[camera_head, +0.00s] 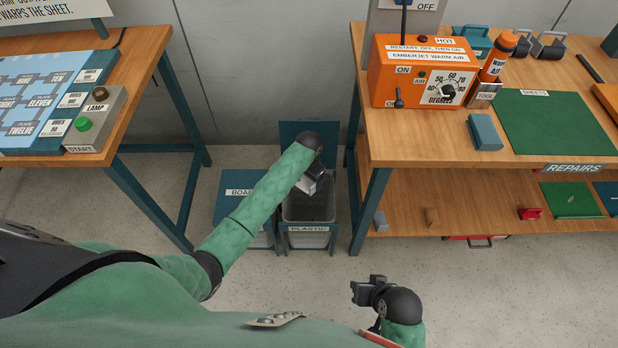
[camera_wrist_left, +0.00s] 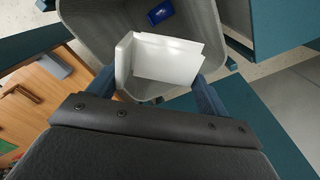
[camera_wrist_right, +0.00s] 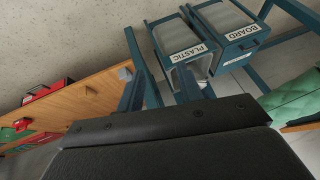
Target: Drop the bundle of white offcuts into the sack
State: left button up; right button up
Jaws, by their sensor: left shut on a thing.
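The white offcuts (camera_head: 306,186) are a small bundle of pale flat pieces. In the left wrist view the bundle (camera_wrist_left: 168,59) sits between the fingers of my left gripper (camera_wrist_left: 155,90). My left gripper (camera_head: 312,178) is shut on it, above the mouth of the grey sack (camera_head: 308,207). The sack hangs in a blue frame labelled PLASTIC. Its grey inner wall (camera_wrist_left: 90,25) shows around the bundle in the left wrist view, with a small blue piece (camera_wrist_left: 160,12) inside. My right gripper (camera_wrist_right: 157,88) has its fingers apart with nothing between them. It also shows in the head view (camera_head: 362,291).
A second bin labelled BOARD (camera_head: 232,207) stands left of the sack. A raised blue panel (camera_head: 308,131) stands behind the sack. The repairs bench (camera_head: 440,136) is close on the right, with an orange warm-air unit (camera_head: 420,72). Another table (camera_head: 140,80) stands left.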

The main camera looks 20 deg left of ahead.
aim_at(309, 185)
pick_arm(q)
notch_tip(309, 185, down, 4)
jog(key=b, duration=0.4)
jog(key=shift+f+b, duration=0.25)
jog(key=shift+b, duration=0.1)
jog(key=shift+f, duration=0.2)
pick_arm(e)
notch_tip(309, 185, down, 22)
jog(key=a+t, duration=0.1)
jog(key=t, duration=0.1)
jog(key=shift+m, duration=0.3)
pick_arm(q)
jog(key=o, duration=1)
jog(key=shift+c, duration=0.2)
pick_arm(e)
jog(key=shift+s, duration=0.1)
pick_arm(q)
notch_tip(309, 185, up, 6)
jog(key=shift+r, duration=0.85)
pick_arm(e)
jog(key=shift+w+r, duration=0.2)
jog(key=shift+r, duration=0.45)
jog(key=shift+w+r, duration=0.15)
jog(key=shift+r, duration=0.45)
